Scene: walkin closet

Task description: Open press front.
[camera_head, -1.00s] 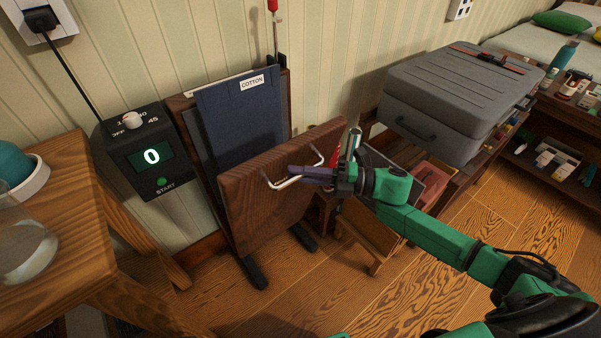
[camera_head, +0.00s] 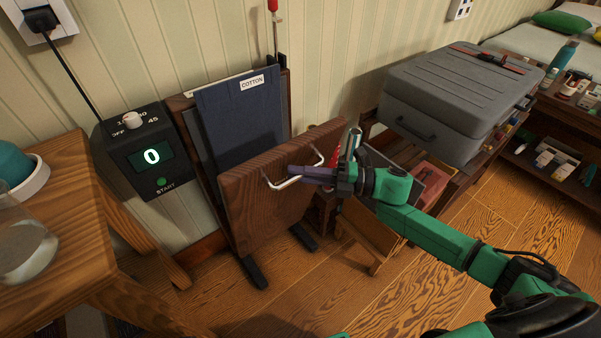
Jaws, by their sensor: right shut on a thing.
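The press front (camera_head: 265,209) is a brown wooden panel, tilted out from the press at its top. A dark blue cloth (camera_head: 238,122) with a COTTON label hangs in the press behind it. A pale metal bar handle (camera_head: 283,184) is fixed on the panel's outer face. My right gripper (camera_head: 305,173) comes from the right and is shut on this handle. Its fingers cover part of the bar. My left gripper is not in view.
A control box (camera_head: 151,156) showing 0 is left of the press. A wooden table (camera_head: 62,235) stands at the left. A grey suitcase (camera_head: 455,95) lies on a rack at the right. A small wooden stool (camera_head: 370,238) is beside the press. Floor (camera_head: 330,285) in front is bare.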

